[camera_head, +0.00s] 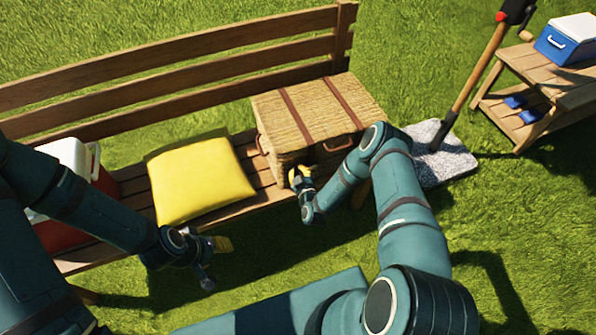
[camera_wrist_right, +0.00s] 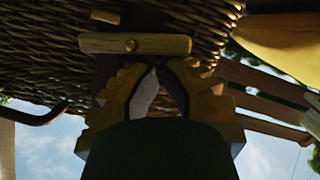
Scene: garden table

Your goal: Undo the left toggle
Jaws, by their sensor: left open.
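The wicker hamper (camera_head: 318,108) sits on the bench with its lid down and two brown straps over it. The left toggle (camera_wrist_right: 135,44), a light wooden bar with a round pin, lies crosswise over the dark strap in the right wrist view. My right gripper (camera_head: 299,176) is at the hamper's front left. Its yellow fingers (camera_wrist_right: 163,68) are just below the toggle in the wrist view; contact and gap are unclear. In the head view the gripper hides the toggle. My left gripper (camera_head: 216,262) is open and empty, in front of the bench below the yellow cushion.
The yellow cushion (camera_head: 198,178) lies on the bench (camera_head: 250,165) left of the hamper. A red and white cooler (camera_head: 70,152) stands at the bench's left end. A pole stands on a grey slab (camera_head: 452,170) to the right, near a wooden side table (camera_head: 540,72) with a blue cooler (camera_head: 570,38).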

